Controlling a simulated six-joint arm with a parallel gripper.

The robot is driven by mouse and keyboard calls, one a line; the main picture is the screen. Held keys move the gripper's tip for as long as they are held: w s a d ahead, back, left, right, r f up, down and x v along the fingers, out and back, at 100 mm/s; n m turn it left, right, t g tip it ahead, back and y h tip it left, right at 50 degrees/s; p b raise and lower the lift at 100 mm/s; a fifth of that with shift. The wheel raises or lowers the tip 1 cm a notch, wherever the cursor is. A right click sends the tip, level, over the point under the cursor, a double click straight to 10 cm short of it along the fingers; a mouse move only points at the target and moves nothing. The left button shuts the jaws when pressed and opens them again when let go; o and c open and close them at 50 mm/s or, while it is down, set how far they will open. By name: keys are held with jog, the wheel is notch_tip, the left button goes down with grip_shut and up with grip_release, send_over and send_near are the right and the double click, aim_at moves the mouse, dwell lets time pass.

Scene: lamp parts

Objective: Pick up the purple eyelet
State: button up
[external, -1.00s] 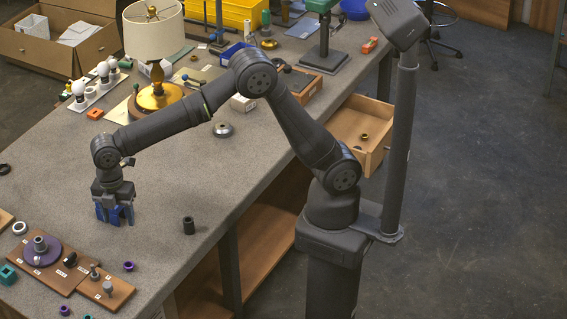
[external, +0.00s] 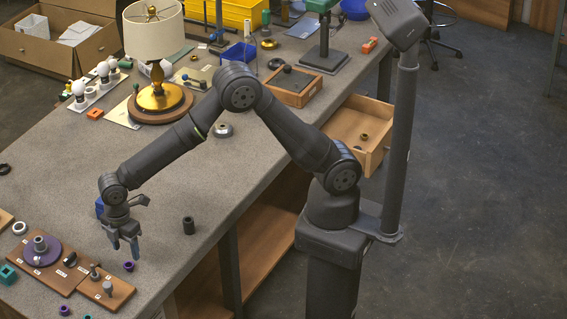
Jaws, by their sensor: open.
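A small purple ring-shaped eyelet (external: 128,266) stands on the grey bench, just right of the brown board. A second small purple ring (external: 64,310) is near the bottom left edge; from its look I cannot tell which of the two is the eyelet. My gripper (external: 125,250) points down with its fingers apart and nothing visible between them. It appears just above and slightly left of the first purple ring in the picture, not visibly touching it. Its exact height over the bench is hard to judge.
Brown boards (external: 72,272) with a purple disc (external: 42,253) and small posts lie left of my gripper. A black cylinder (external: 188,225) stands to the right. A teal block (external: 8,273) sits at the left edge.

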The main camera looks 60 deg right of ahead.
aim_at(128, 264)
jog(key=shift+w+f, duration=0.2)
jog(key=shift+f, duration=2.75)
jog(key=c, duration=1.1)
jog(key=shift+o, duration=0.2)
jog(key=shift+r, duration=0.1)
